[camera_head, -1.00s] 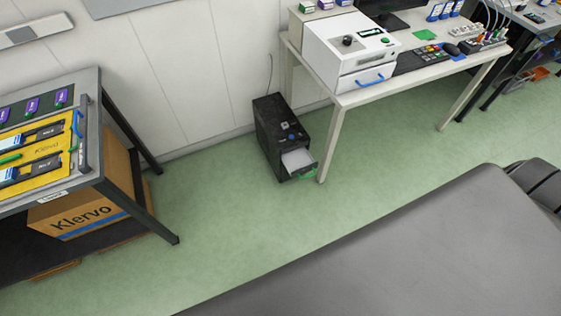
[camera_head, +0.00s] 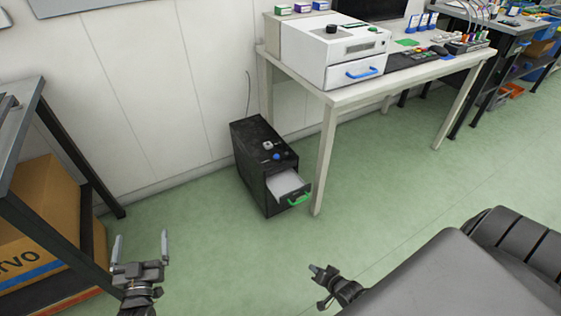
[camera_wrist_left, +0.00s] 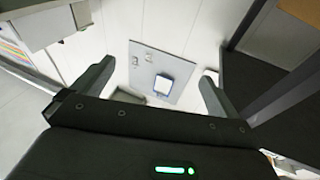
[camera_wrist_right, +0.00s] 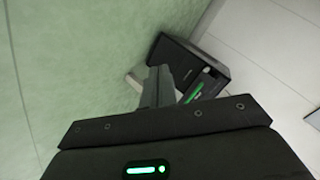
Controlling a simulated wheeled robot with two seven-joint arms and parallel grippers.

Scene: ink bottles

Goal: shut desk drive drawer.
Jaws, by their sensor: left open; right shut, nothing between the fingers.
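A black tower unit (camera_head: 252,160) stands on the floor beside the desk's left front leg. Its drawer (camera_head: 287,187), pale inside with a green handle (camera_head: 298,199), is pulled out at the front. In the right wrist view the tower (camera_wrist_right: 190,62) and green handle (camera_wrist_right: 193,93) lie beyond my fingers. My right gripper (camera_head: 318,271) is shut and empty, in front of the drawer and apart from it. My left gripper (camera_head: 141,238) is open and empty at lower left, far from the tower.
The white desk (camera_head: 420,72) carries a white device (camera_head: 335,45) whose blue-handled drawer front (camera_head: 352,74) sits flush. A dark-framed table (camera_head: 30,110) with a cardboard box (camera_head: 50,200) stands at left. Green floor (camera_head: 215,250) is clear before the tower.

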